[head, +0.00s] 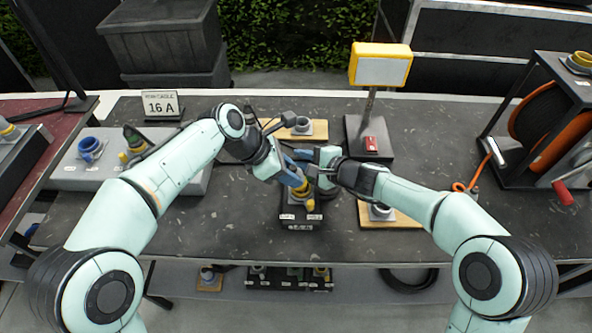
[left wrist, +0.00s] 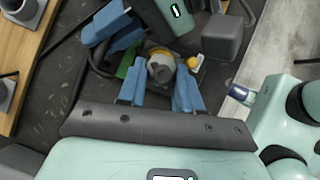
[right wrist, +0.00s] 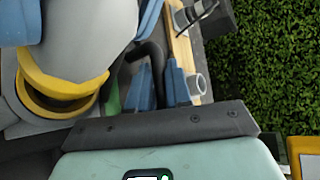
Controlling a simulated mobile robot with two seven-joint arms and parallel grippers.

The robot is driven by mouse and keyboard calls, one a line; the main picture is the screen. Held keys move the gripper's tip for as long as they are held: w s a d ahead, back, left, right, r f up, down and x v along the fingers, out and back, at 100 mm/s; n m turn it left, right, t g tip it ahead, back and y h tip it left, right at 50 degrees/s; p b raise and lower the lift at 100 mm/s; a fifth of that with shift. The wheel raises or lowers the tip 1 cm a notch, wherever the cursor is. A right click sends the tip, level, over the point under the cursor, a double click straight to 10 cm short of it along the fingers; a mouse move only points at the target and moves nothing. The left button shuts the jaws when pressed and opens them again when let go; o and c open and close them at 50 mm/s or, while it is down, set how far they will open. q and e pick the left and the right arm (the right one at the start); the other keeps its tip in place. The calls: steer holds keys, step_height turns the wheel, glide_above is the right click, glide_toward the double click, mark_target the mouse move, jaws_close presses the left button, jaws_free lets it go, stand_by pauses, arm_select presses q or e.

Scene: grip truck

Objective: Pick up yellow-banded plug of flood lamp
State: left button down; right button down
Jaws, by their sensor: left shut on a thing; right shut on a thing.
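The yellow-banded plug (head: 301,190) is grey with a yellow collar and sits over the small black labelled box. It looks large at the left of the right wrist view (right wrist: 68,88). My left gripper (left wrist: 159,95) is shut on it, a blue finger on each side. My right gripper (right wrist: 157,88) is close beside it, with its fingers nearly together on a black cable (right wrist: 152,55); the exact contact is partly hidden. The flood lamp (head: 380,66) stands on its post at the back of the table, apart from both grippers.
The black box (head: 301,221) lies under my grippers. Wooden boards with grey sockets lie behind (head: 301,129) and to the right (head: 381,212). A 16 A sign (head: 161,105) stands back left. An orange cable reel (head: 550,125) stands right. The front table is mostly clear.

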arm_select(q)
steer(key=shift+s+a+f+h, duration=0.1)
steer(key=shift+a+h, duration=0.3)
steer(key=shift+a, duration=0.05)
steer(key=r, duration=0.2)
steer(key=a+r, duration=0.1)
steer(key=r, duration=0.2)
steer(key=shift+s+a+r, duration=0.1)
steer(key=shift+s+r, duration=0.05)
steer(key=shift+r, duration=0.05)
steer(key=shift+s+a+r, duration=0.2)
steer(key=shift+a+r, duration=0.1)
steer(key=shift+a, duration=0.4)
steer(key=s+a+r+y, duration=0.1)
steer(key=s+a, duration=0.1)
steer(key=a, duration=0.7)
steer(key=s+a+y, duration=0.2)
steer(key=s+a, duration=0.1)
steer(key=a, duration=0.7)
steer(key=shift+s+r+g, duration=0.2)
steer(key=shift+r+g, duration=0.2)
arm_select(e)
steer(key=c, duration=1)
jaws_free()
steer(key=shift+o, duration=0.2)
